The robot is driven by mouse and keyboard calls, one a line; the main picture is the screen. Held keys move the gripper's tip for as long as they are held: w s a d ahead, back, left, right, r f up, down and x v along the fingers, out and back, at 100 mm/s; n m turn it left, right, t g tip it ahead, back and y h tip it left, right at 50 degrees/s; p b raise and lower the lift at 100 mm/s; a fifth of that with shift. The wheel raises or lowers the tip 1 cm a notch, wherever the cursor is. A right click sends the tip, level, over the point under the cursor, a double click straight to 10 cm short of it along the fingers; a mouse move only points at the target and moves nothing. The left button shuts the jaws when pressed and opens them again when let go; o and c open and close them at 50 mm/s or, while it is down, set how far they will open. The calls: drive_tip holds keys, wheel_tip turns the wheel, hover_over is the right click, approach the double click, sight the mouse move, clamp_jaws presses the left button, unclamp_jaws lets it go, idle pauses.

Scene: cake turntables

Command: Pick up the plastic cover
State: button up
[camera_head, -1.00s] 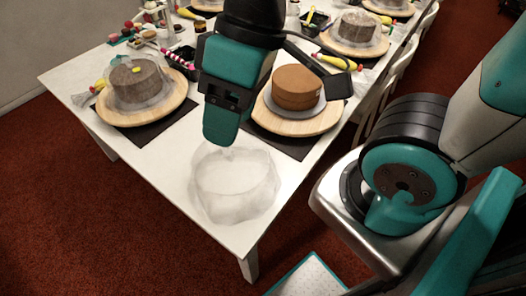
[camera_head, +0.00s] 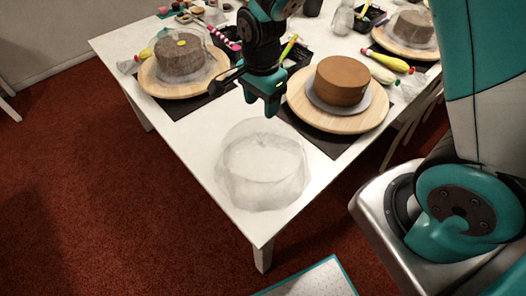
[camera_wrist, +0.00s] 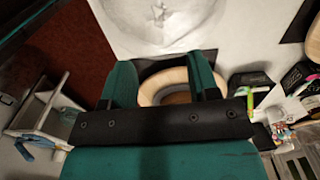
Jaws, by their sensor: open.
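The plastic cover (camera_head: 262,180) is clear, crumpled and roughly bowl-shaped. It sits on the near corner of the white table in the head view, with nothing on it. Part of it shows at the top of the wrist view (camera_wrist: 158,18), past the fingertips. My gripper (camera_head: 268,106) points down behind the cover in the head view, apart from it and between two turntables. In the wrist view my gripper (camera_wrist: 162,72) has two teal fingers spread apart, with nothing held between them.
A brown cake (camera_head: 341,80) stands on a wooden turntable (camera_head: 345,122) right of my gripper. A grey cake (camera_head: 183,57) under film sits on the left turntable (camera_head: 165,90). Black trays and tools lie behind. Bare white tabletop (camera_head: 205,130) lies left of the cover.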

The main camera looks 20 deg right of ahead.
sight(263, 137)
wheel_tip(263, 137, down, 8)
drive_tip(key=shift+p, duration=0.6)
drive_tip(key=shift+s+f+p, duration=0.1)
drive_tip(key=shift+f+p, duration=0.85)
drive_tip(key=shift+f, duration=1.65)
clamp_jaws()
drive_tip(key=shift+r, duration=0.1)
